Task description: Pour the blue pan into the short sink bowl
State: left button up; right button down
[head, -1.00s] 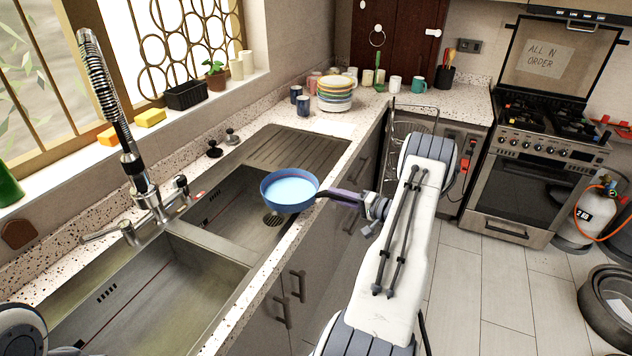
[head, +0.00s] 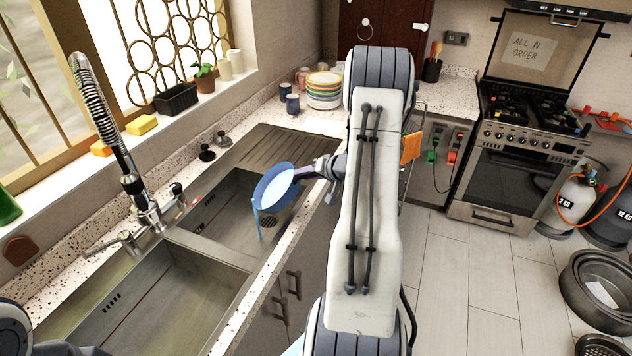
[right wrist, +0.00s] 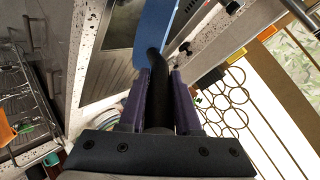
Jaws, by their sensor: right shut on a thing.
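The blue pan (head: 271,186) is tilted steeply over the far, shorter sink bowl (head: 222,205), its low rim to the left. Pale blue liquid shows inside, and a thin bluish stream (head: 258,222) falls from the rim toward that bowl. My right gripper (head: 318,169) is shut on the pan's dark handle, at the right of the bowl. The right wrist view shows the purple fingers (right wrist: 158,88) on both sides of the black handle, with the pan's blue side (right wrist: 156,35) beyond. My left gripper is out of view.
The longer near sink bowl (head: 150,300) is empty. A tall spring faucet (head: 110,130) stands left of the sink. The ribbed drainboard (head: 290,146), stacked plates (head: 324,92) and mugs (head: 292,103) lie beyond the short bowl.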

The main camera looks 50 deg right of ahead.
jog(key=w+a+r+n+g+h+b, duration=0.2)
jog(key=w+a+g+h, duration=0.1)
jog(key=w+a, duration=0.4)
jog(key=w+a+r+n+g+h+b, duration=0.1)
jog(key=w+a+h, duration=0.4)
jog(key=a, duration=0.7)
jog(key=shift+w+r+n+g+b, duration=0.4)
jog(key=shift+w+n+g+b, duration=0.15)
jog(key=shift+w+n+g, duration=0.65)
dwell(0.6)
